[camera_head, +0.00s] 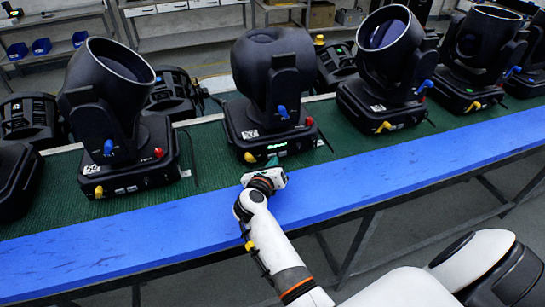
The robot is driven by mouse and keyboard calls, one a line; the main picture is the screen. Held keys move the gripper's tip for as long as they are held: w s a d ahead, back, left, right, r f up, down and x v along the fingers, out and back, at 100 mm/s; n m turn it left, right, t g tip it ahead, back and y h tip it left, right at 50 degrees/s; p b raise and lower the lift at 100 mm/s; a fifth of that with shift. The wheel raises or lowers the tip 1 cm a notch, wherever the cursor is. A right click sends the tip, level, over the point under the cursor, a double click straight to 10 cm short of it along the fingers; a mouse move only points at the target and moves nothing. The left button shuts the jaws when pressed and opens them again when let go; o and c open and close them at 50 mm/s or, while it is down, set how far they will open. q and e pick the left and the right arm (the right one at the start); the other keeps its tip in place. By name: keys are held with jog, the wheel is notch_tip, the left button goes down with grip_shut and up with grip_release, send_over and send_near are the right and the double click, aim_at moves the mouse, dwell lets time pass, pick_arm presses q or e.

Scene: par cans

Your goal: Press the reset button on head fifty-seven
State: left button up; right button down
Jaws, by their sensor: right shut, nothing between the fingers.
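Several black moving-head lights stand in a row on the green mat. The middle head (268,70) has a white label that seems to read 57, though the print is small. It has a blue knob (282,112) on its yoke, and a red knob (309,121) and a yellow knob (250,157) on its base. My right gripper (273,167) is shut and empty, close in front of the lower front of that base. I cannot tell whether it touches. The gripper hides part of the panel, and I cannot make out the reset button. My left gripper is out of view.
A neighbouring head (110,100) stands to the left, its label perhaps 56; another (385,70) stands to the right. The blue front strip (400,172) of the bench is bare apart from my arm over it. Shelves with blue bins (41,46) stand behind.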

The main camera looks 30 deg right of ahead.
jog(key=shift+w, duration=0.2)
jog(key=shift+s, duration=0.2)
jog(key=shift+s+a+p, duration=0.15)
jog(key=shift+s+p, duration=0.15)
jog(key=shift+s, duration=0.3)
